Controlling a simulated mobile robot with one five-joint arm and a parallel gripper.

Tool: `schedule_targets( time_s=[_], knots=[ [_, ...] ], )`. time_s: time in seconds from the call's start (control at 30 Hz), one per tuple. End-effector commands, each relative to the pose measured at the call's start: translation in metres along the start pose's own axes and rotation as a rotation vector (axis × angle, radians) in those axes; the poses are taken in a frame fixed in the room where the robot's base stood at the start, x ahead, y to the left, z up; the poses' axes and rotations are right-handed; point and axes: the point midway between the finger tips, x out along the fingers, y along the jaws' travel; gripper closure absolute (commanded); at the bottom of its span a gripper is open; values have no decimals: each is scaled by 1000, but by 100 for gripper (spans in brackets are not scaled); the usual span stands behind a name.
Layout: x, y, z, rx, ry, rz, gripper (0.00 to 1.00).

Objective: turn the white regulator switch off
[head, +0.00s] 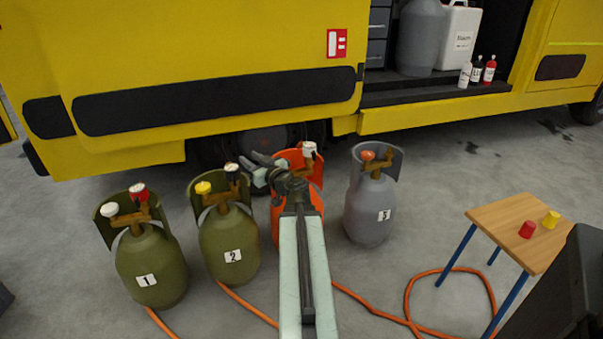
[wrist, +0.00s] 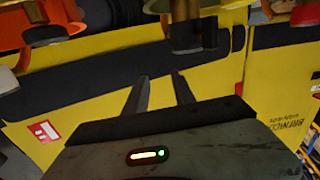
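Several gas cylinders stand in a row. Pale switches show on the olive cylinder 1 (head: 150,262), as a white knob (head: 109,209) at its left, and on the orange cylinder (head: 313,192), as a white knob (head: 309,148). The olive cylinder 2 (head: 228,238) has a yellow knob (head: 203,188) and a dark knob with a pale top (head: 232,168). My gripper (head: 254,168) is between cylinder 2 and the orange cylinder, near the dark knob. In the wrist view its two fingers (wrist: 160,77) are apart with nothing between them. My arm partly hides the orange cylinder.
A grey cylinder 3 (head: 370,207) with an orange-red knob (head: 367,155) stands at right. A yellow truck (head: 210,60) is close behind. Orange hoses (head: 410,320) lie on the floor. A small wooden table (head: 510,222) at right bears a red and a yellow cap.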

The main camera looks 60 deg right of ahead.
Motion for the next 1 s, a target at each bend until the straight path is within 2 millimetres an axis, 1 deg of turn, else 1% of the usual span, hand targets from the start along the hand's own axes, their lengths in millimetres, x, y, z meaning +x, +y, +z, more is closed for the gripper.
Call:
schedule_targets(
  time_s=[0.03, 0.07, 0.1, 0.2, 0.3, 0.4, 0.57, 0.67, 0.77, 0.9, 1.0],
  knots=[
    [-26, 53, 25, 18, 15, 89, 69],
    [-42, 80, 31, 27, 23, 135, 69],
    [-62, 110, 37, 36, 30, 188, 69],
    [-104, 164, 50, 49, 38, 283, 69],
    [-128, 191, 57, 53, 39, 332, 69],
    [-136, 200, 57, 53, 38, 348, 69],
    [-132, 201, 56, 53, 38, 346, 69],
    [-122, 204, 56, 53, 38, 345, 69],
    [-106, 210, 55, 53, 38, 343, 69],
    [-79, 219, 54, 53, 37, 342, 69],
    [-66, 224, 54, 53, 37, 344, 69]
  ],
)
